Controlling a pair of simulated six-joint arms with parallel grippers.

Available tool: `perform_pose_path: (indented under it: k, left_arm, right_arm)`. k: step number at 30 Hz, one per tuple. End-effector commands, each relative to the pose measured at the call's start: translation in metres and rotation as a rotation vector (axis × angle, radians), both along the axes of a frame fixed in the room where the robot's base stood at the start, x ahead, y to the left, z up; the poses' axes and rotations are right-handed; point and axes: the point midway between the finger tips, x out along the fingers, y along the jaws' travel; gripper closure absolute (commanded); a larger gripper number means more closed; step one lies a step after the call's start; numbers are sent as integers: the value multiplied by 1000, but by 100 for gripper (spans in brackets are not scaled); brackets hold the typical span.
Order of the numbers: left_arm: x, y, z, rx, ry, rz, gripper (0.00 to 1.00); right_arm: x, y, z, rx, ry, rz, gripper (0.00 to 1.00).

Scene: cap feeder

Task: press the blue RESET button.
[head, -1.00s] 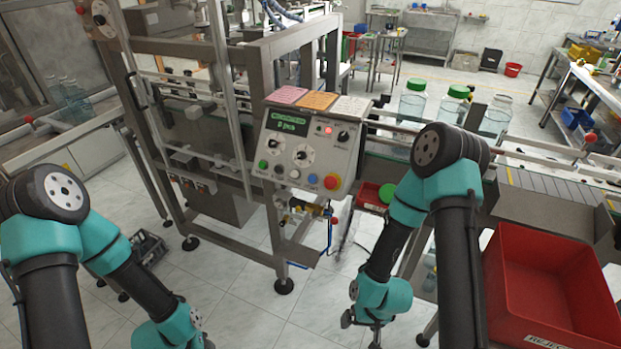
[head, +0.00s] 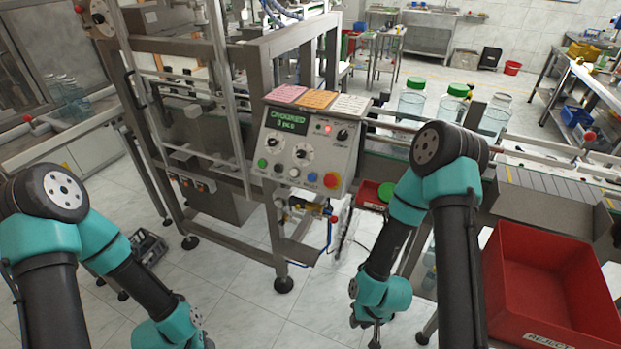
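The blue button (head: 312,177) is on the lower row of the grey control panel (head: 272,145), between a white button and the red mushroom button (head: 332,180). Its label is too small to read. Nothing touches it. My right gripper (head: 364,323) hangs low at the bottom centre, below and right of the panel and well apart from it. It is small and partly hidden by its wrist, so its opening is unclear. My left arm's wrist (head: 180,330) reaches the bottom edge; the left gripper is out of the picture.
The panel has a green display (head: 288,121), a red lamp (head: 328,129), knobs and a green button (head: 262,163). A red reject bin (head: 545,335) stands at right. Jars with green caps (head: 412,100) stand behind. Open floor lies below the panel.

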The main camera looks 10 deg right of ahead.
Motion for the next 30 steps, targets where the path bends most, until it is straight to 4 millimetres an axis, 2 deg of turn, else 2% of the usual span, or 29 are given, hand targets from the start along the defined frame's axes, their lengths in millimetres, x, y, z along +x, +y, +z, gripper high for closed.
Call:
perform_pose_path:
  k: [1,7,30]
  left_arm:
    - [0,0,0,0,0,0,57]
    - [0,0,0,0,0,0,57]
    - [0,0,0,0,0,0,57]
  right_arm:
    - [0,0,0,0,0,0,81]
    - [0,0,0,0,0,0,100]
    - [0,0,0,0,0,0,100]
